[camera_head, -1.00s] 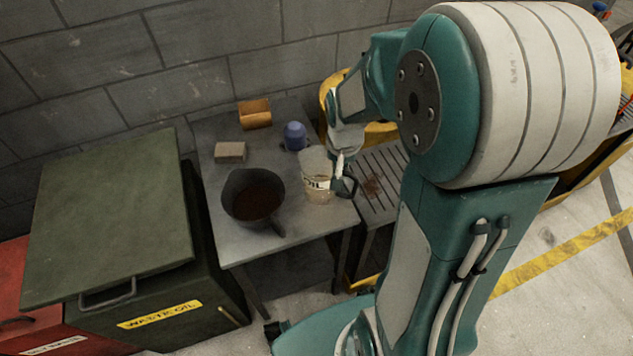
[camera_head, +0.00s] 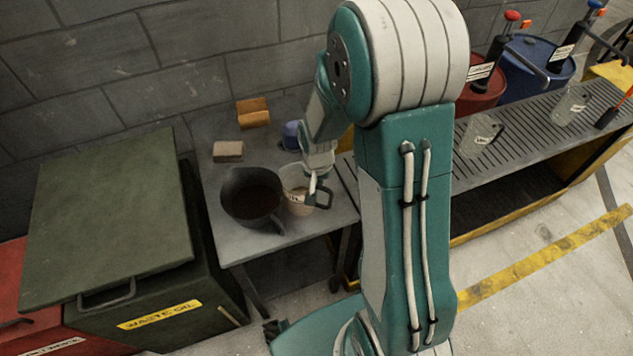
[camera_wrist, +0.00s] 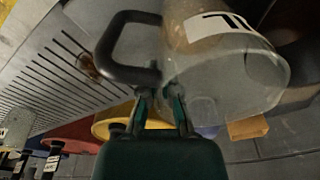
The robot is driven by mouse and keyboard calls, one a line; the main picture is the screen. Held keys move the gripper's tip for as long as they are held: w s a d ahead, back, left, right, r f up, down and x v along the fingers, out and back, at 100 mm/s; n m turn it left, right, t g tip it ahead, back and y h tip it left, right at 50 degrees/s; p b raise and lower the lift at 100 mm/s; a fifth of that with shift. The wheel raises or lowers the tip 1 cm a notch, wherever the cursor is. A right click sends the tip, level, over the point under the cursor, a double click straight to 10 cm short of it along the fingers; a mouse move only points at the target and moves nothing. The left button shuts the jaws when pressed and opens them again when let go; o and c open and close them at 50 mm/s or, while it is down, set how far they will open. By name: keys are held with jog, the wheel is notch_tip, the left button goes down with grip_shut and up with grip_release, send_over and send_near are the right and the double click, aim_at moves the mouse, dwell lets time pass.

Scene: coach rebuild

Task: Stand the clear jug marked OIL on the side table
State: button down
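The clear jug marked OIL (camera_head: 294,181) is upright, or nearly so, over the right part of the grey side table (camera_head: 232,244). Some brown liquid shows in it. Its black handle (camera_wrist: 104,48) points right in the head view. My gripper (camera_head: 313,180) is at the handle; in the wrist view my two fingers (camera_wrist: 162,92) close around the handle's end beside the jug body (camera_wrist: 225,75). Whether the jug's base touches the table top is hard to tell.
A dark pan (camera_head: 250,212) stands close left of the jug. A blue cup (camera_head: 291,136), a tan block (camera_head: 228,151) and an orange-brown block (camera_head: 253,112) lie behind. A slatted bench (camera_head: 530,130) with other clear jugs (camera_head: 481,134) is right. A waste oil bin (camera_head: 110,215) is left.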

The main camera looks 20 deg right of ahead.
jog(key=c, duration=0.8)
grip_release()
jog(key=shift+d+f, duration=0.1)
jog(key=shift+d, duration=0.05)
notch_tip(320, 180, up, 13)
jog(key=s, duration=0.1)
jog(key=s+a+r+n+t, duration=0.1)
jog(key=s+r+n+t, duration=0.1)
jog(key=s+r, duration=0.4)
jog(key=s+a+r+n+t, duration=0.2)
jog(key=s+r+n, duration=0.1)
jog(key=s+r, duration=0.4)
jog(key=s, duration=0.3)
jog(key=shift+a+r+t, duration=0.25)
jog(key=shift+t, duration=0.05)
